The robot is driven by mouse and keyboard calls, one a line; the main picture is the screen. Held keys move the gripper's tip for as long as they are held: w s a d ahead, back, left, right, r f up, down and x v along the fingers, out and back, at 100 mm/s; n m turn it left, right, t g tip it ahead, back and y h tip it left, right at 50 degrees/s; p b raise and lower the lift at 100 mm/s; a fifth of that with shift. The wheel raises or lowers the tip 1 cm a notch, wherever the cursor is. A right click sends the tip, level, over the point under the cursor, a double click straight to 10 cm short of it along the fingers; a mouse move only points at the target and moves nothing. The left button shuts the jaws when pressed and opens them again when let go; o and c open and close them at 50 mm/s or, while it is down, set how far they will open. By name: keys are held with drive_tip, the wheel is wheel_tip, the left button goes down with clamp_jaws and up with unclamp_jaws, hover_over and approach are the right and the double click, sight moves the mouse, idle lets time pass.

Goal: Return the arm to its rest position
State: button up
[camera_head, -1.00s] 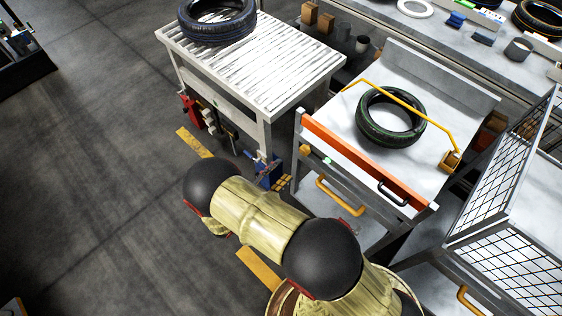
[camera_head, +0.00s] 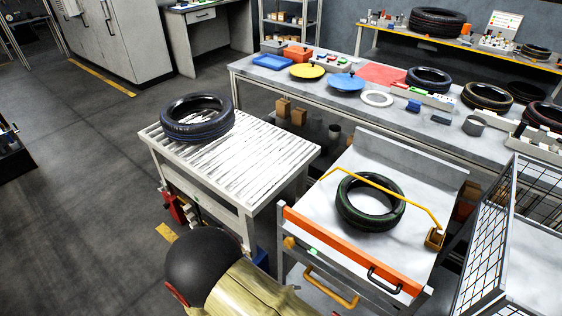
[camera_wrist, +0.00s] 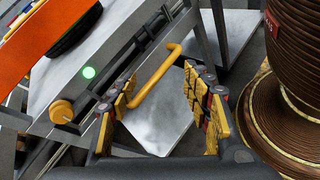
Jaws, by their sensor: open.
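My arm shows as a black joint and a pale yellow link at the bottom of the head view; the gripper itself is outside that view. In the wrist view my gripper (camera_wrist: 165,115) is open, its two yellow-padded fingers apart with nothing between them. Behind the fingers are a yellow handle (camera_wrist: 155,85) and a grey panel of the trolley. Whether the fingers touch the handle cannot be told. The brown ribbed column at the right of the wrist view appears to be mine.
A trolley (camera_head: 330,256) with an orange front bar holds a green-marked tyre (camera_head: 369,201) under a yellow bar. A roller table (camera_head: 260,165) beside it bears another tyre (camera_head: 197,117). A wire-mesh cage (camera_head: 495,240) stands at right. Open floor (camera_head: 90,190) lies at left.

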drive_tip(key=s+d+r+m+g+y, duration=0.25)
drive_tip(key=r+m+y, duration=0.25)
drive_tip(key=r, duration=0.6)
drive_tip(key=s+d+r+m+g+y, duration=0.25)
drive_tip(key=r+m+y, duration=0.25)
drive_tip(key=r, duration=0.6)
drive_tip(key=s+d+r+m+t+y, duration=0.1)
drive_tip(key=d+r+m+t, duration=0.2)
drive_tip(key=d+r, duration=0.2)
drive_tip(key=s+d+r+m+t+y, duration=0.1)
drive_tip(key=d+r+m+t, duration=0.2)
drive_tip(key=r, duration=0.8)
drive_tip(key=shift+s+d, duration=0.15)
drive_tip(key=shift+d, duration=0.9)
